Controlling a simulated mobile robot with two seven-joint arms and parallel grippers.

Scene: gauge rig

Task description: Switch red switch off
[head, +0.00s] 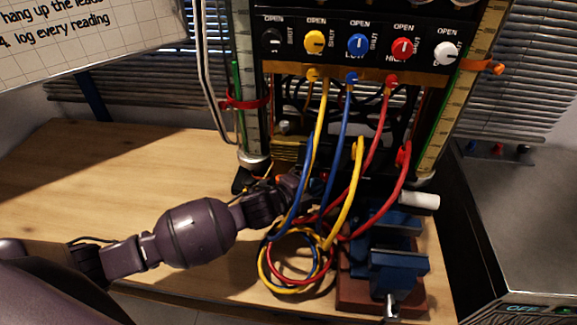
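No part is clearly marked as a red switch. A red knob (402,48) sits on the black rig panel, with OPEN above it and SHUT beside it. At the bottom right, a grey unit (520,225) carries the label OFF on its front, which the picture edge cuts. My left gripper (292,182) is low at the rig, among the blue, yellow and red hoses and well below the red knob. Its fingers are dark and partly hidden, so I cannot tell whether they are open or shut. My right gripper is out of view.
Yellow (314,42), blue (358,45) and white (446,53) knobs share the panel. The wooden table (110,165) is clear at left.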

